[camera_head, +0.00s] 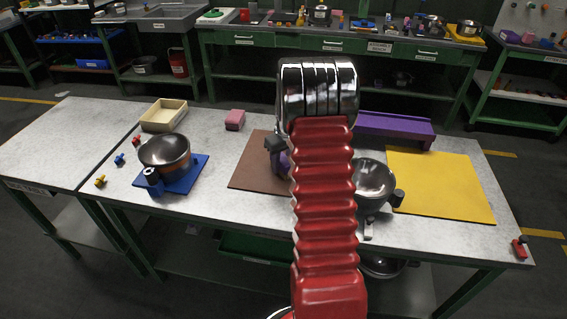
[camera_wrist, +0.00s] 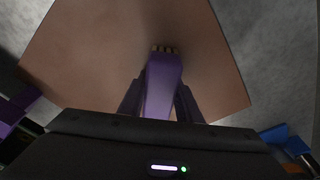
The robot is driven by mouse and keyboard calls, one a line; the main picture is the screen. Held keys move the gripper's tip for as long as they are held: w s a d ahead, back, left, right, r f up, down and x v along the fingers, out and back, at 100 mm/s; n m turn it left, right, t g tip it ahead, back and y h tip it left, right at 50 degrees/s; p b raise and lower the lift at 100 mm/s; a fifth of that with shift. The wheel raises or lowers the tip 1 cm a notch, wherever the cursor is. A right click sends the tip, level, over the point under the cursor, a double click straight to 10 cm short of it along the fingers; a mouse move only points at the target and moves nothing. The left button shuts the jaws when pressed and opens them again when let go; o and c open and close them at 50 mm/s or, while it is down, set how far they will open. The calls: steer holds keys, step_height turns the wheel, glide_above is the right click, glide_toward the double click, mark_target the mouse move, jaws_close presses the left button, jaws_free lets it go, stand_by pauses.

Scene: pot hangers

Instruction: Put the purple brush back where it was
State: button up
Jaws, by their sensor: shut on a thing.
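My gripper (camera_wrist: 160,105) is shut on the purple brush (camera_wrist: 163,82), with one dark finger on each side of it in the wrist view. In the head view my arm partly hides the gripper and the brush (camera_head: 282,162), which are over the right part of the brown mat (camera_head: 248,172). I cannot tell whether the brush touches the mat.
A purple bench-like piece (camera_head: 395,127) stands behind right. A steel pot (camera_head: 373,182) is right of my arm, near the yellow mat (camera_head: 440,185). At left are a pot (camera_head: 165,152) on a blue mat (camera_head: 190,178), a wooden tray (camera_head: 163,115) and a pink block (camera_head: 235,120).

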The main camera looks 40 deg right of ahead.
steer(key=o, duration=1.2)
steer(key=shift+f, duration=0.1)
steer(key=r, duration=0.4)
steer(key=s+r, duration=0.1)
steer(key=r, duration=0.6)
steer(key=shift+s+a+r, duration=0.1)
steer(key=shift+s+r, duration=0.25)
steer(key=shift+r, duration=0.2)
